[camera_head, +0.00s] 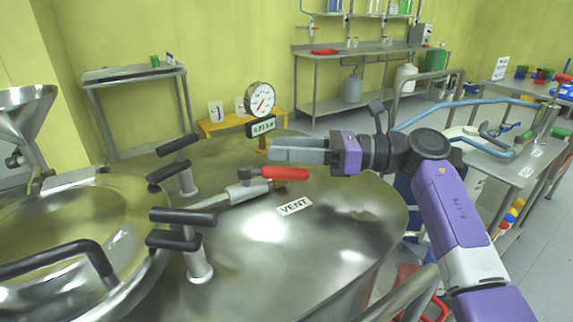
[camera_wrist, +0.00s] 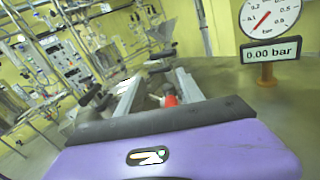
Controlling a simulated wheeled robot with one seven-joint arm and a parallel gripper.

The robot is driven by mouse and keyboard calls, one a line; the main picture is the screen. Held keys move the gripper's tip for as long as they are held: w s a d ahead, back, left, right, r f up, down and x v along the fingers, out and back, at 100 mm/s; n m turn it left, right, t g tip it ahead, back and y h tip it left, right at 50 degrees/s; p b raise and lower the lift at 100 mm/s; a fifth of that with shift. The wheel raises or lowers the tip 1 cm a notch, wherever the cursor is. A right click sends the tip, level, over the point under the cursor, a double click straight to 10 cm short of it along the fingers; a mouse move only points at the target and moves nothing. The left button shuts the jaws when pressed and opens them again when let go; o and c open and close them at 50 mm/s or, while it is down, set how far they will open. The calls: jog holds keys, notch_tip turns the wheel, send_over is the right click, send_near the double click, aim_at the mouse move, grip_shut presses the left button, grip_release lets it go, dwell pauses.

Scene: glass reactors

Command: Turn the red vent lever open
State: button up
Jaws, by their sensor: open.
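The red vent lever (camera_head: 285,173) is on a metal valve (camera_head: 247,190) on the steel reactor lid. It lies roughly along the pipe and points right, just behind a white VENT label (camera_head: 294,206). My gripper (camera_head: 274,150) is open and empty, its fingers pointing left. In the head view it appears just above and behind the lever, apart from it. In the wrist view, the red lever (camera_wrist: 170,101) shows between the two fingers of my gripper (camera_wrist: 158,80), partly hidden by the near finger base. I cannot tell the exact height gap.
Black-handled clamps (camera_head: 183,217) stand left of the lever, by a round hatch (camera_head: 140,187). The lid right of the label is clear.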

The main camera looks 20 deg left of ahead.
notch_tip(320, 180, up, 14)
jog(key=p, duration=0.2)
jog(key=shift+r, duration=0.25)
